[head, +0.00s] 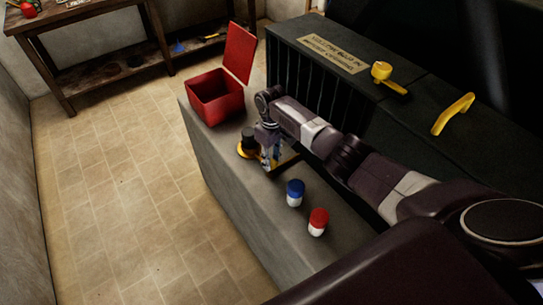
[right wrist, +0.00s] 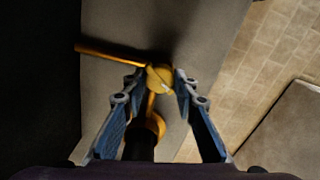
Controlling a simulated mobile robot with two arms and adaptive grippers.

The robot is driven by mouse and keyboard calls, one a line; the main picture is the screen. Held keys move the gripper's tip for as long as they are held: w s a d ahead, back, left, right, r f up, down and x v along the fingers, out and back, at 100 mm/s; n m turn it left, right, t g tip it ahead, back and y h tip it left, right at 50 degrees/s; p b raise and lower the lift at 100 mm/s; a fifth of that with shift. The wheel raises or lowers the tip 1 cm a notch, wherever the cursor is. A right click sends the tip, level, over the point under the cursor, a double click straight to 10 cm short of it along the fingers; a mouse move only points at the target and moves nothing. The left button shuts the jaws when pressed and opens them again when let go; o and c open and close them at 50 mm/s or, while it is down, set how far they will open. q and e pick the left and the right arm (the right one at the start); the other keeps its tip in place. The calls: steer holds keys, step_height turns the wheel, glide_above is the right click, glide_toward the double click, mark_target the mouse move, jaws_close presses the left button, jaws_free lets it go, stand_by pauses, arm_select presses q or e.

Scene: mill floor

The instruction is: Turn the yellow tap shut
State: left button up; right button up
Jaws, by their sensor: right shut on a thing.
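The yellow tap shows in the right wrist view, with a round yellow hub (right wrist: 160,78) and a long yellow lever (right wrist: 108,54) reaching out to the left. My right gripper (right wrist: 159,80) has one blue finger on each side of the hub and is shut on it. In the head view my right gripper (head: 270,150) points down over the grey counter and hides most of the tap. A small yellow bar shows beside the fingers there. I cannot tell how far the tap is turned. My left gripper is in neither view.
A black knob-like piece with a yellow base (head: 248,143) stands close by my gripper. An open red box (head: 215,97) is behind it. A blue-and-white piece (head: 295,193) and a red-and-white piece (head: 318,222) stand nearer. A dark cabinet (head: 330,60) bears other yellow handles.

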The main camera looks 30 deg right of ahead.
steer(key=m+p, duration=0.2)
steer(key=m, duration=0.3)
steer(key=shift+r+m, duration=0.15)
steer(key=shift+m, duration=0.15)
steer(key=m+p, duration=0.1)
steer(key=m, duration=0.2)
steer(key=shift+w+m+p, duration=0.1)
steer(key=shift+m+p, duration=0.3)
steer(key=shift+m, duration=0.9)
steer(key=o, duration=0.9)
steer(key=shift+c, duration=0.2)
steer(key=o, duration=0.3)
